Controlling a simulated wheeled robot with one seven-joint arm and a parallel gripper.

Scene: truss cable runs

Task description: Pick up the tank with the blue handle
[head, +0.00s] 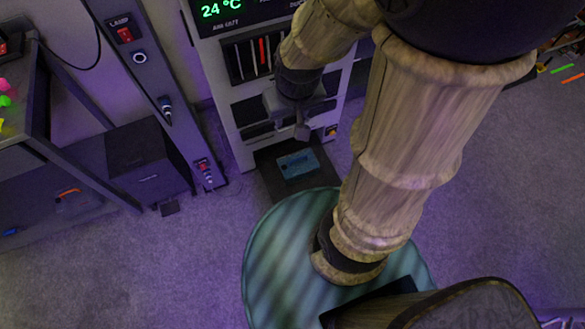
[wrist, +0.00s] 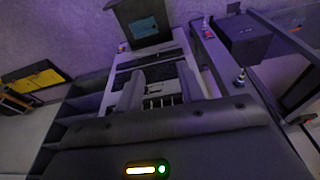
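A small blue piece (head: 12,232), possibly the blue handle, shows low at the left edge of the head view, in the shadow under the bench. The tank body around it is too dark to make out. A dark item with an orange handle (head: 68,192) sits to its right. My gripper (head: 302,118) is in front of the grey cabinet at the top middle, well to the right of the blue piece and apart from it. In the wrist view my gripper (wrist: 160,88) has its two fingers spread, with nothing between them. No blue handle can be made out there.
A grey cabinet (head: 238,102) with a 24 °C display stands behind my gripper, with a blue-labelled dark panel (head: 297,165) low in front. A slanted post (head: 150,85) and a dark box (head: 146,165) stand between cabinet and bench. Carpet (head: 150,270) is clear at lower left.

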